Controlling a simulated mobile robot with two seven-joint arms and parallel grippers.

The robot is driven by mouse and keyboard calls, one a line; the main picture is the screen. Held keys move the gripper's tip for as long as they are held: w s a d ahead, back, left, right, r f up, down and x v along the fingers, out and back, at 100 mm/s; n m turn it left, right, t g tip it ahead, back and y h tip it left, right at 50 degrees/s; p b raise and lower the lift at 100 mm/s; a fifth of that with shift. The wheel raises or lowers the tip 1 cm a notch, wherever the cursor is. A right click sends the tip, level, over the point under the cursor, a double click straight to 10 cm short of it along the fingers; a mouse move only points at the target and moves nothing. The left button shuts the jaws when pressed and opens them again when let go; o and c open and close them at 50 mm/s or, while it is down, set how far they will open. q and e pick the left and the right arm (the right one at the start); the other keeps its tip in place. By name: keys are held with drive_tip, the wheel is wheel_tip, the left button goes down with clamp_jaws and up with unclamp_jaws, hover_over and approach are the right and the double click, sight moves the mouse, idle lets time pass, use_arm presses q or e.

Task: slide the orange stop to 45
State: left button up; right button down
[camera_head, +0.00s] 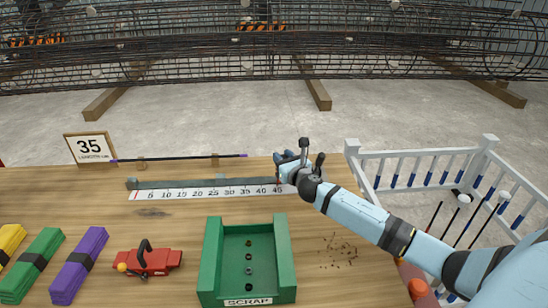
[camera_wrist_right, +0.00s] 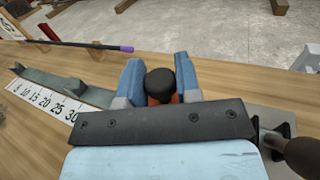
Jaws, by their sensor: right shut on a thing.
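The ruler (camera_head: 205,193) is a white strip numbered in fives up to 45, lying along a grey rail (camera_head: 190,183) on the wooden bench. Its left part also shows in the wrist view (camera_wrist_right: 45,108). My right gripper (camera_head: 288,160) is at the rail's right end, just past the 45 mark. In the wrist view its blue fingers are shut on the orange stop (camera_wrist_right: 158,100), which has a black knob (camera_wrist_right: 160,80) on top. My gripper hides the stop in the head view, so its exact reading cannot be told. My left gripper is not in view.
A green scrap tray (camera_head: 210,262), a red tool (camera_head: 150,262) and coloured bundles (camera_head: 78,265) sit in front. A white railing (camera_head: 420,153) is at right.

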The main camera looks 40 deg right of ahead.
drive_tip(key=shift+a, duration=0.1)
drive_tip(key=c, duration=0.9)
unclamp_jaws()
drive_tip(key=shift+o, duration=0.2)
drive_tip(key=s, duration=0.4)
drive_tip(key=s+a, duration=0.1)
drive_tip(key=s, duration=0.4)
drive_tip(key=s+a, duration=0.1)
drive_tip(key=s, duration=0.3)
drive_tip(key=shift+s+a, duration=0.1)
drive_tip(key=shift+s, duration=0.15)
